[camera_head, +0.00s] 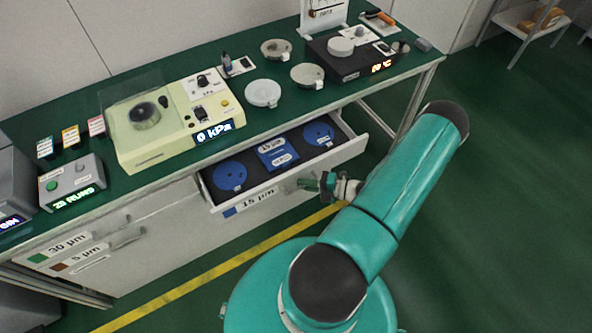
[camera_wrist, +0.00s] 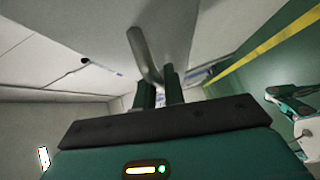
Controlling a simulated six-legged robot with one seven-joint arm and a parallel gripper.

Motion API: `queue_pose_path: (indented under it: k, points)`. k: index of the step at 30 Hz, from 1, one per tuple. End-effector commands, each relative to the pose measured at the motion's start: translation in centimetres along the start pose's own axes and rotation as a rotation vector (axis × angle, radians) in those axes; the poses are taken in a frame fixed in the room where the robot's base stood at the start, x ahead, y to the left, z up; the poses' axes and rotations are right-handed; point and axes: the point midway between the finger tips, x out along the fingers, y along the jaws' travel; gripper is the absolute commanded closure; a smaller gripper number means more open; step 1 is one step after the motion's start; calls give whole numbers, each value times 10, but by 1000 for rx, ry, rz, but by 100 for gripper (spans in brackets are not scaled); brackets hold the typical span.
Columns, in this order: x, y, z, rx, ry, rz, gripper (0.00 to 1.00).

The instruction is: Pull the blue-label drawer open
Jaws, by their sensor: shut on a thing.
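The blue-label drawer (camera_head: 289,193) stands pulled out from the bench, its front marked with a blue patch and "15 µm". Inside lie two blue discs, one left (camera_head: 230,176) and one right (camera_head: 318,134), and a blue box (camera_head: 277,154) between them. My gripper (camera_head: 308,184) is at the right part of the drawer front. In the wrist view my gripper (camera_wrist: 159,88) is shut on the drawer's grey bar handle (camera_wrist: 142,52), whose bar runs up between the two fingers. The exact finger contact is small and partly hidden.
Closed drawers marked 30 µm (camera_head: 68,243) and 5 µm (camera_head: 86,254) lie to the left. The green bench top (camera_head: 170,83) carries a cream machine (camera_head: 180,120), a black machine (camera_head: 350,60) and several round plates. Open green floor (camera_head: 480,200) lies right, with a yellow line (camera_head: 215,271) below the drawer.

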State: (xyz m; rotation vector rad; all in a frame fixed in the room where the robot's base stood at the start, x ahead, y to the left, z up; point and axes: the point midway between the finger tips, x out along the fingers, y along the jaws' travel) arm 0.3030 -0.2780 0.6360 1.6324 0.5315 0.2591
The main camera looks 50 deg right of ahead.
Motion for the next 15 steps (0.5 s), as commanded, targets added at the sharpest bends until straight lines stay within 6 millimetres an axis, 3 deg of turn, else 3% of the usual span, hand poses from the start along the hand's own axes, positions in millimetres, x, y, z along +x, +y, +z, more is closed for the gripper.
queue_pose_path:
  k: [6,15]
  points:
    - [-23,-6,-23,0,0,1,100]
    - [-33,-9,-32,-2,0,1,100]
